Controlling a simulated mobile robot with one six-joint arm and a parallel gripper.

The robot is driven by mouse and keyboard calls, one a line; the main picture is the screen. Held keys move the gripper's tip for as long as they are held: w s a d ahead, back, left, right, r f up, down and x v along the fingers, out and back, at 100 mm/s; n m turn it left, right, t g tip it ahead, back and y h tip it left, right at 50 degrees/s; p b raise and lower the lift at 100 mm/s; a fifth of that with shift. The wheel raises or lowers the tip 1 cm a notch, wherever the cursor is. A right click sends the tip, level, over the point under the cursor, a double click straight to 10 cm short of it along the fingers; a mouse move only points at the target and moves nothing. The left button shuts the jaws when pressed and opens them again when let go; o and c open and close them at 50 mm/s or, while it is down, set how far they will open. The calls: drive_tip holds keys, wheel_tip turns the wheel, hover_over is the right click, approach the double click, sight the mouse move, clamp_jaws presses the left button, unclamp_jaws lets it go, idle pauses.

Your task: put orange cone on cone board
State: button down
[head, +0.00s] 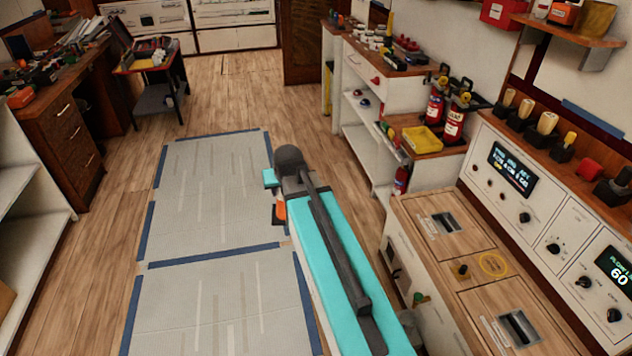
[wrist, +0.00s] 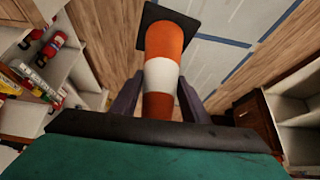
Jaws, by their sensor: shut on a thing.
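An orange cone (wrist: 165,38) with a white band and a dark square base shows in the wrist view. Its base points away from my gripper. My gripper (wrist: 158,97) is shut on the cone, with one dark finger on each side near its narrow end. In the head view a small orange part of the cone (head: 280,213) shows beside the end of my turquoise arm, above the floor; the arm hides most of it. I cannot tell for sure which thing is the cone board. A wooden counter top at right bears a yellow ring mark (head: 493,264).
Grey floor mats (head: 205,190) edged with blue tape lie left of my arm. Fire extinguishers (head: 454,125) and a yellow tray (head: 421,139) stand on the right-hand shelf. A control panel (head: 514,170) stands far right. A cart (head: 150,67) is at the back left; open wooden floor surrounds it.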

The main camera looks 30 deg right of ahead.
drive_tip(key=s+a+r+n+y+p, duration=0.1)
drive_tip(key=a+r+n, duration=0.1)
drive_tip(key=a, duration=1)
drive_tip(key=shift+a+n, duration=0.3)
drive_tip(key=shift+a, duration=0.05)
drive_tip(key=shift+s, duration=0.1)
